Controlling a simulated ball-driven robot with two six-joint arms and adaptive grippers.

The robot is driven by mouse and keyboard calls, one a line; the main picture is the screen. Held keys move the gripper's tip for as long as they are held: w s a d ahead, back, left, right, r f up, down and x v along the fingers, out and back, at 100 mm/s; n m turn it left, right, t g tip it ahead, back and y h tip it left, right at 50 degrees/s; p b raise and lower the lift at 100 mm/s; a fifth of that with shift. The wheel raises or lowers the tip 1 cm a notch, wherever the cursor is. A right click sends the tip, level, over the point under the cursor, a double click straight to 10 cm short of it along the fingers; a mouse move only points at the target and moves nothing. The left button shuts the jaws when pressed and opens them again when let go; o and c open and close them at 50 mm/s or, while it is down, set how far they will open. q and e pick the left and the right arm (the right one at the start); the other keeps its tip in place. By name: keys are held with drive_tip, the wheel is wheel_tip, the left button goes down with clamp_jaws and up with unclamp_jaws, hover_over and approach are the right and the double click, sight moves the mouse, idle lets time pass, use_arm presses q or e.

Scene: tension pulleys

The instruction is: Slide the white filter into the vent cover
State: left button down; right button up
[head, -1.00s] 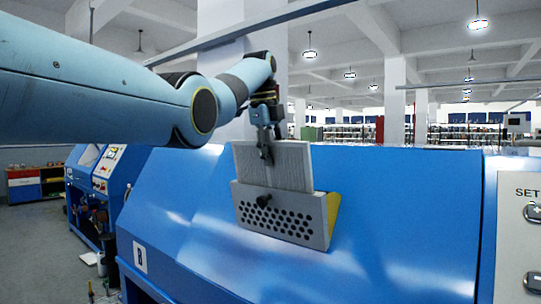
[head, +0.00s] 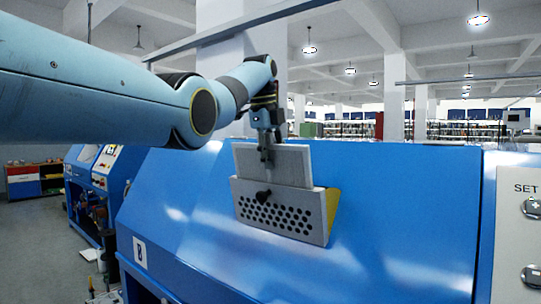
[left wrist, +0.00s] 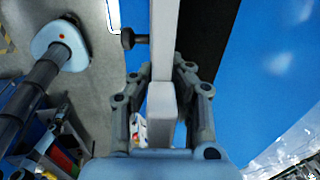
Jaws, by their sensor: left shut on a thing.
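The white filter (head: 288,165) is a flat pale panel that stands upright, its lower part behind the front plate of the grey vent cover (head: 285,228). The vent cover has rows of round holes and a black knob (head: 263,195), and sits on the sloped blue machine face. My left gripper (head: 266,152) is shut on the filter's top edge. In the left wrist view the fingers (left wrist: 166,80) close on a white block at the filter's edge, with the knob (left wrist: 130,38) beside it. The filter's lower edge is hidden. My right gripper is not in view.
The blue machine (head: 400,215) fills the middle and right. A control panel (head: 515,225) with round buttons is at the right edge. Another blue machine (head: 95,190) stands at the left.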

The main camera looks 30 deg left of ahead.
sight(273, 182)
use_arm(q)
drive_tip(key=shift+x, duration=0.75)
drive_tip(key=shift+f, duration=0.2)
idle(0.3)
drive_tip(key=shift+x, duration=1.2)
drive_tip(key=shift+f, duration=0.25)
drive_tip(key=shift+w+r, duration=0.1)
drive_tip(key=shift+r, duration=0.35)
idle(0.3)
drive_tip(key=shift+r, duration=0.25)
drive_tip(key=shift+f, duration=0.2)
